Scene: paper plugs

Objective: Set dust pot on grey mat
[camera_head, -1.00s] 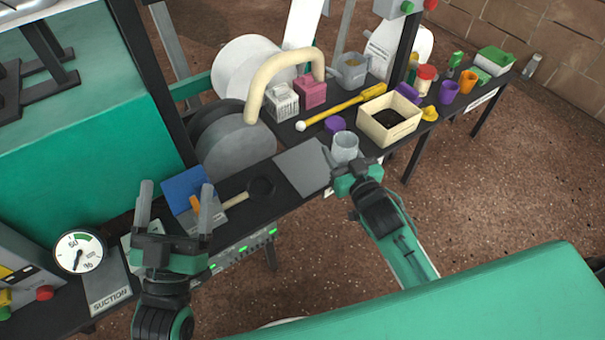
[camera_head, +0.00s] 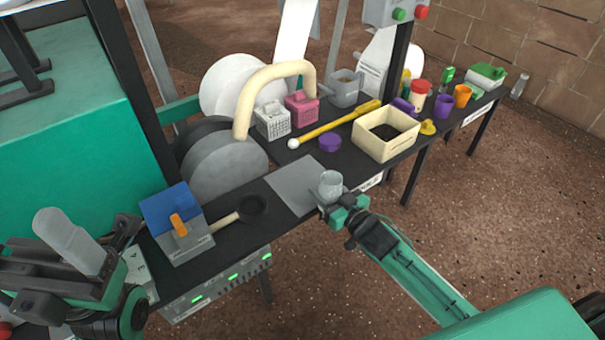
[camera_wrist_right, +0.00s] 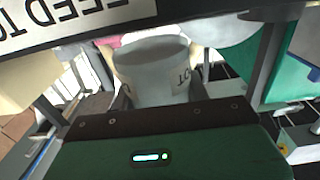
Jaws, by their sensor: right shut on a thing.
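The dust pot (camera_head: 330,186), a small pale grey cup, is upright at the right edge of the grey mat (camera_head: 290,187). I cannot tell whether its base touches the mat. My right gripper (camera_head: 337,204) is shut on the pot from the front right. The pot also shows in the right wrist view (camera_wrist_right: 152,70), with part of a printed label on its side. The flat grey mat lies on the black bench, its right part hidden by the pot and gripper. My left gripper (camera_head: 95,250) is at the lower left, away from the pot; its finger gap is unclear.
A blue-and-grey box (camera_head: 178,225) and a black round-headed tool (camera_head: 252,209) lie left of the mat. A purple lid (camera_head: 330,142), a yellow rod (camera_head: 340,128) and a cream box (camera_head: 358,136) stand behind. A cream arched tube (camera_head: 272,73) rises behind the mat.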

